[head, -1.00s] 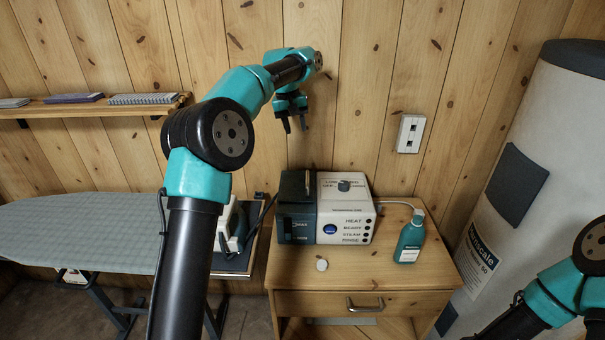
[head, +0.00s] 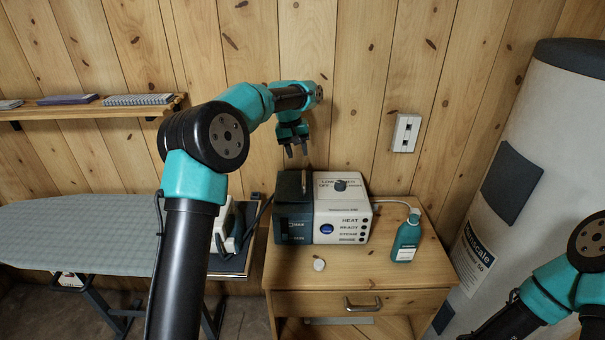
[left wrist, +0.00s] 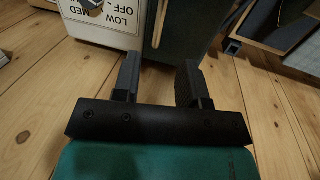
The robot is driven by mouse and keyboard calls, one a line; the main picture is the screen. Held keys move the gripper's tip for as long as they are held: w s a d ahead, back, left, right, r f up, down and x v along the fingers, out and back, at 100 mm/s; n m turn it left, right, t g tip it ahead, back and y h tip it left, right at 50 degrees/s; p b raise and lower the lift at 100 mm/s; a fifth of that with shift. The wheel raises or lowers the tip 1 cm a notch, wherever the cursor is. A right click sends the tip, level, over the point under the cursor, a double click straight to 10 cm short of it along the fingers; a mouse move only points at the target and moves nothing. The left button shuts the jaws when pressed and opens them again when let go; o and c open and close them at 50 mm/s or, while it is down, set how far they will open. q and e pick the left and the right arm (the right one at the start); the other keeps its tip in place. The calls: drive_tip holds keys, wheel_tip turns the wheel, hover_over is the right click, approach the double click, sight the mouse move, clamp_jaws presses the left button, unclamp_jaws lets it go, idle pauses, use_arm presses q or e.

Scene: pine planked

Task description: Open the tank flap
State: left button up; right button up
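The steam station (head: 322,222) stands on the wooden cabinet, with a dark teal tank half on the left and a white half on the right. The dark tank top (head: 289,186), where the flap appears to lie, looks closed. My left gripper (head: 296,152) is open and empty, above and behind the tank, pointing down. In the left wrist view its fingers (left wrist: 158,68) are apart, with the tank (left wrist: 187,28) beyond them. My right gripper is out of view.
A green bottle (head: 405,238) and a small white cap (head: 319,264) are on the cabinet (head: 350,276). An iron (head: 228,228) and ironing board (head: 85,232) are at the left. The plank wall is close behind my left gripper.

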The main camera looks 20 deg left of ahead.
sight(303, 176)
use_arm(q)
drive_tip(key=f, duration=0.3)
drive_tip(key=d+f, duration=0.1)
drive_tip(key=f, duration=0.4)
drive_tip(key=shift+w+d+f, duration=0.25)
drive_tip(key=shift+d+f, duration=0.05)
drive_tip(key=shift+f, duration=0.05)
clamp_jaws()
